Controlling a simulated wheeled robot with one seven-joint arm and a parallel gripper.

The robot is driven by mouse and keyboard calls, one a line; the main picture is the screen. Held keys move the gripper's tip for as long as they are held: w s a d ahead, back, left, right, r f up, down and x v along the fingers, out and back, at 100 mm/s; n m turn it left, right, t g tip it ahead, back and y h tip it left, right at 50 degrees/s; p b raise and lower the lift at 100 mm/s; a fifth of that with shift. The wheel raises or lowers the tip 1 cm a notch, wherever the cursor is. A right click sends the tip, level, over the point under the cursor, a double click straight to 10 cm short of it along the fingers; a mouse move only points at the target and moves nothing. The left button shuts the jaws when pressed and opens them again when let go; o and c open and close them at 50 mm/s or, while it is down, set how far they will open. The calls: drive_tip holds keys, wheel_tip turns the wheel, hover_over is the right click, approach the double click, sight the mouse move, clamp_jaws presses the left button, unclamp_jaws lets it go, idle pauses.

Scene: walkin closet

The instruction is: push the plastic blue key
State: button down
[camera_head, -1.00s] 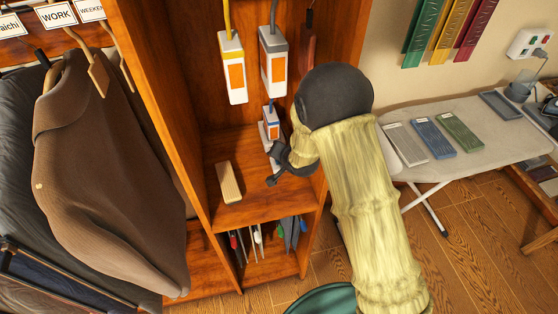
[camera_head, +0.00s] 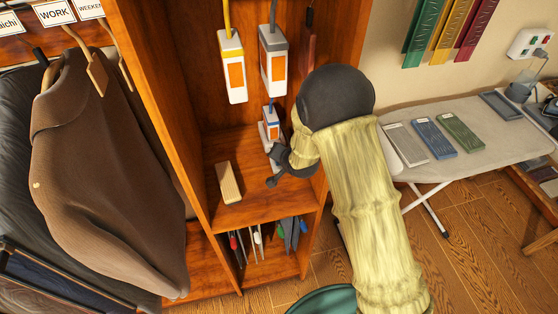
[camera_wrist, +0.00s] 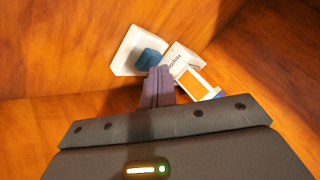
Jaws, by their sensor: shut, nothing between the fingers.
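The blue key (camera_wrist: 150,59) is a small blue block on the face of a white box (camera_wrist: 126,45) against the wood in the wrist view. A white card with printed lettering (camera_wrist: 180,59) is beside the box. My gripper (camera_wrist: 160,72) is shut and empty, its fingertips overlapping the key's lower right edge in the picture. I cannot tell whether they touch it. In the head view my arm reaches into the wooden cabinet, and the key is not clearly visible there.
A small orange-labelled tag (camera_head: 271,123) hangs close to my gripper, below two larger tags (camera_head: 232,68). A pale wooden block (camera_head: 229,183) lies on the shelf to the left. The cabinet's side walls (camera_head: 170,110) are close. An ironing board (camera_head: 480,130) stands at right.

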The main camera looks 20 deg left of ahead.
drive_tip(key=shift+r+p, duration=0.4)
drive_tip(key=shift+r, duration=0.35)
wheel_tip(320, 180, up, 6)
drive_tip(key=p, duration=0.3)
idle(0.3)
